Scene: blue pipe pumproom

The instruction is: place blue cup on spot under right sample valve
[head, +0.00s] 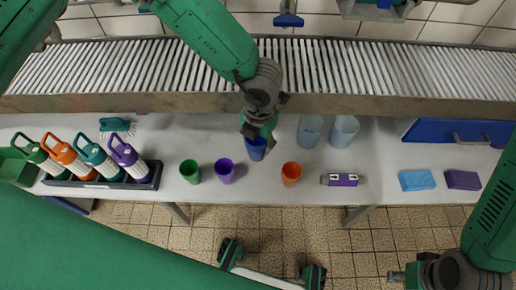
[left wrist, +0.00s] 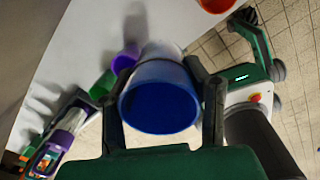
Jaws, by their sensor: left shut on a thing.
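The blue cup (head: 256,149) is between the fingers of my left gripper (head: 257,128), at the back-middle of the white table. In the left wrist view the cup (left wrist: 158,105) is large, with its open rim toward the camera. My left gripper (left wrist: 163,100) is shut on it, one finger on each side. Whether the cup touches the table is unclear. A blue-handled valve (head: 288,19) shows at the top middle, and another blue part (head: 385,4) is cut off at the top right. The spot under the right valve cannot be made out. My right gripper (head: 402,275) is at the lower right, its fingers unclear.
Green (head: 190,171), purple (head: 224,170) and orange (head: 291,174) cups stand nearby. Two pale blue cups (head: 310,131) (head: 343,131) are to the right. A bottle rack (head: 100,182) is at left. A metal grate (head: 400,75) runs behind the table (head: 375,160).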

